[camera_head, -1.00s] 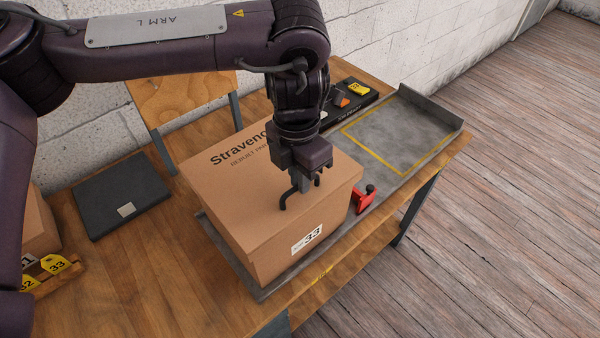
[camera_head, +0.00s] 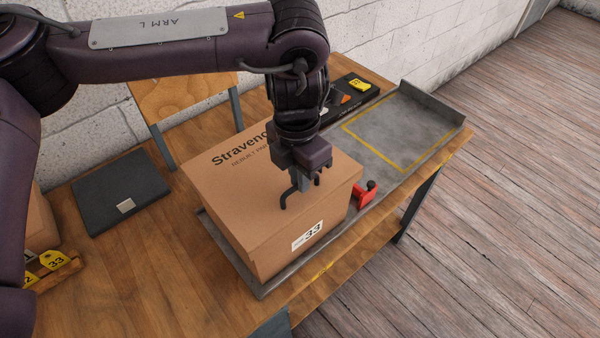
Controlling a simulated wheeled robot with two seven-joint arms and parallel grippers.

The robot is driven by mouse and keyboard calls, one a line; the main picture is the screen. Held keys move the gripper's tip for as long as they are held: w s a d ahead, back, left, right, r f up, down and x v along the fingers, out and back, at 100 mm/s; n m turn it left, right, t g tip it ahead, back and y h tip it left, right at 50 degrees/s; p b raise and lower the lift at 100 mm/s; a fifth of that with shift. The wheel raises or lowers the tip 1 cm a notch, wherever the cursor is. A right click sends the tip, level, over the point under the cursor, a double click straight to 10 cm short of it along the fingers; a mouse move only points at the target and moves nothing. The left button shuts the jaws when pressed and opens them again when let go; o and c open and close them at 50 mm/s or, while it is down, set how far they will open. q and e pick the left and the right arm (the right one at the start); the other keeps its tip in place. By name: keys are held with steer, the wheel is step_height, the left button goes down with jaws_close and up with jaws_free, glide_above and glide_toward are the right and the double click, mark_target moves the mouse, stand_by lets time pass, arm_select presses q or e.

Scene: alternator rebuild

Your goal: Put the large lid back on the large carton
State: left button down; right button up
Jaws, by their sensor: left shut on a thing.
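The large carton (camera_head: 275,248) is brown cardboard with a white label reading 33 and stands on a grey metal tray on the table. The large lid (camera_head: 235,195), brown with printed lettering, sits over the carton's top and looks about level. My left gripper (camera_head: 302,188) points down at the lid's top and is shut on the dark handle there. Part of the lid and its lettering is hidden behind my left gripper and wrist. My right gripper is not in view.
The grey tray (camera_head: 398,125) has a yellow marked rectangle at its free right end. A red clamp-like piece (camera_head: 364,194) stands at the carton's right. A dark flat pad (camera_head: 121,191) lies at left, near yellow number tags (camera_head: 54,260) and another carton (camera_head: 38,222).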

arm_select(q)
steer(key=c, duration=1.5)
jaws_free()
steer(key=shift+o, duration=0.2)
steer(key=shift+w+a+r+b, duration=0.1)
steer(key=shift+r+b, duration=0.15)
steer(key=shift+r, duration=1.75)
steer(key=shift+w+r+b, duration=0.1)
steer(key=shift+r+b, duration=0.1)
steer(key=shift+r, duration=1.75)
